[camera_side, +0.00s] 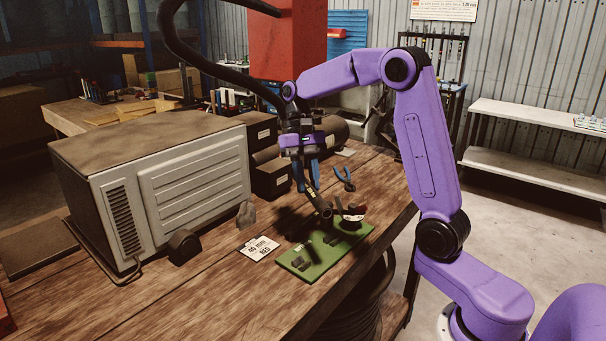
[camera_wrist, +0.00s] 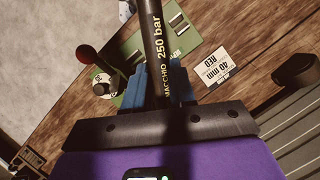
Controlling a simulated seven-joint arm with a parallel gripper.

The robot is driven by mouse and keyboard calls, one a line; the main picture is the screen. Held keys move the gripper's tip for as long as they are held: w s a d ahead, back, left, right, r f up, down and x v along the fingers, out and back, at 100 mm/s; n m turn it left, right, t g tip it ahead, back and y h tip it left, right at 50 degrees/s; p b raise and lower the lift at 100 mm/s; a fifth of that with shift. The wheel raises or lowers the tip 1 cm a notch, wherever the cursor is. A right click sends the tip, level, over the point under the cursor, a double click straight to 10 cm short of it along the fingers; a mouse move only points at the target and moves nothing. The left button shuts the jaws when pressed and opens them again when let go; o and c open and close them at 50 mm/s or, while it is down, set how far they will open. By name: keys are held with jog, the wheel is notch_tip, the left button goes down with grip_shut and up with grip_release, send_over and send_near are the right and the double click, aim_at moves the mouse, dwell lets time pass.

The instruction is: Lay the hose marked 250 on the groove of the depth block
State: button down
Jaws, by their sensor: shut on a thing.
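My gripper (camera_side: 305,178), with blue fingers, is shut on a dark hose marked "250 bar" (camera_wrist: 158,50). In the side view the hose (camera_side: 322,205) slants down to the right from the fingers, its end over the green board. The green board (camera_side: 313,270) lies on the bench with small dark blocks on it; it also shows in the wrist view (camera_wrist: 131,44), partly hidden behind the hose. I cannot make out which part is the depth block's groove, or whether the hose touches anything. The fingers (camera_wrist: 160,85) hide part of the hose.
A card reading "40 mm RED" (camera_wrist: 215,69) lies beside the board. A red-knobbed lever (camera_wrist: 86,53) stands on its other side. Blue pliers (camera_side: 345,179) lie behind. A large grey machine (camera_side: 160,185) and dark boxes (camera_side: 271,178) bound the left and back. The front bench is clear.

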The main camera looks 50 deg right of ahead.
aim_at(314, 197)
jog(key=s+m+t, duration=0.1)
jog(key=m, duration=0.1)
jog(key=s+a+m+y, duration=0.1)
jog(key=m, duration=0.2)
jog(key=s+a+m+t+y, duration=0.1)
jog(key=m, duration=0.1)
jog(key=shift+a+r+m+t, duration=0.15)
jog(key=shift+a+m+t, duration=0.05)
jog(key=shift+m+t, duration=0.1)
jog(key=m, duration=0.2)
jog(key=s+a+m+t, duration=0.1)
jog(key=m, duration=0.1)
jog(key=shift+s+a, duration=0.1)
jog(key=shift+s, duration=0.1)
jog(key=shift+s+a+m+t, duration=0.1)
jog(key=shift+s+m+t, duration=0.05)
jog(key=shift+m+t, duration=0.25)
jog(key=shift+f, duration=6.35)
jog(key=shift+f, duration=0.5)
jog(key=c, duration=0.8)
grip_release()
jog(key=shift+c, duration=0.2)
